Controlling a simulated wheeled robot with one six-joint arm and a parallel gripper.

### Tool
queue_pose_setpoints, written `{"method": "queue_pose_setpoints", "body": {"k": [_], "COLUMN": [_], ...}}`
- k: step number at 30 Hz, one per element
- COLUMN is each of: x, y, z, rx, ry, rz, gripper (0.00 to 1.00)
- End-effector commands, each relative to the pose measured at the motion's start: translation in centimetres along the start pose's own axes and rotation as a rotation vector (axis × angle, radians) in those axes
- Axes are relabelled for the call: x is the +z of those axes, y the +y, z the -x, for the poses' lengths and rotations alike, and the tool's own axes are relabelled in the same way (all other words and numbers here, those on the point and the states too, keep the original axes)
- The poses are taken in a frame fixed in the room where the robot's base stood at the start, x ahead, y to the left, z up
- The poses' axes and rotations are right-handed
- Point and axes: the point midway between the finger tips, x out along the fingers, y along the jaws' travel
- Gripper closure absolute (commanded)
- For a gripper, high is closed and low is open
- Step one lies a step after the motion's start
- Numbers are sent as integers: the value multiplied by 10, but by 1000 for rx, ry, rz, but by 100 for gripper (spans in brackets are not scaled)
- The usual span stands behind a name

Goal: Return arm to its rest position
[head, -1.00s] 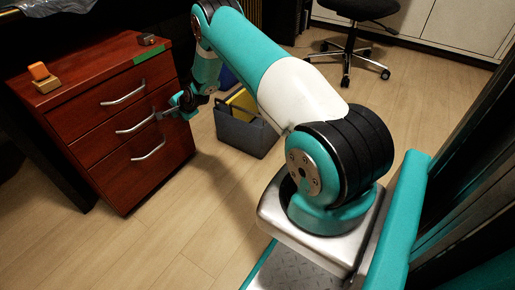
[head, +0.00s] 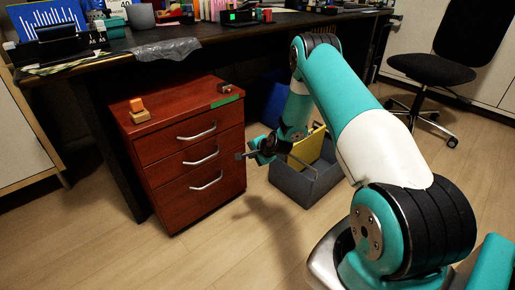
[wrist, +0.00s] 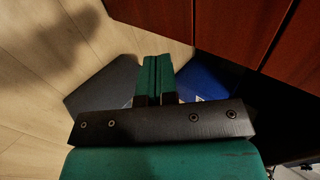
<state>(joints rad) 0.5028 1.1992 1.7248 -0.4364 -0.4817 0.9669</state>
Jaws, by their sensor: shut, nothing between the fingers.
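My gripper (head: 246,155) is in front of the right side of the red-brown drawer cabinet (head: 172,205) in the head view, at about the height of the middle drawer. In the wrist view its two green fingers (wrist: 153,78) lie side by side, closed, with nothing between them. The arm reaches out from the lower right over a grey bin (head: 294,186), and the gripper is left of that bin. I cannot tell whether the gripper touches the cabinet. All three drawers look shut.
A yellow folder (head: 308,149) stands in the grey bin. An orange and wooden stamp (head: 137,109) and a small dark block (head: 225,88) sit on the cabinet. A cluttered desk (head: 190,34) is behind. An office chair (head: 435,70) stands right. Floor in front is clear.

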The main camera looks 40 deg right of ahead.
Motion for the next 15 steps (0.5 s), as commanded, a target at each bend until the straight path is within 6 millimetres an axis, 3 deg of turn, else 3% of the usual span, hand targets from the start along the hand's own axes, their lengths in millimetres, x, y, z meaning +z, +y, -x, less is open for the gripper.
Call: {"method": "queue_pose_setpoints", "body": {"k": [4, 12, 15], "x": [0, 2, 11], "y": [-1, 0, -12], "z": [18, 22, 27], "rx": [2, 1, 6], "ry": [0, -2, -24], "rz": [0, 3, 39], "gripper": [100, 100, 100]}}
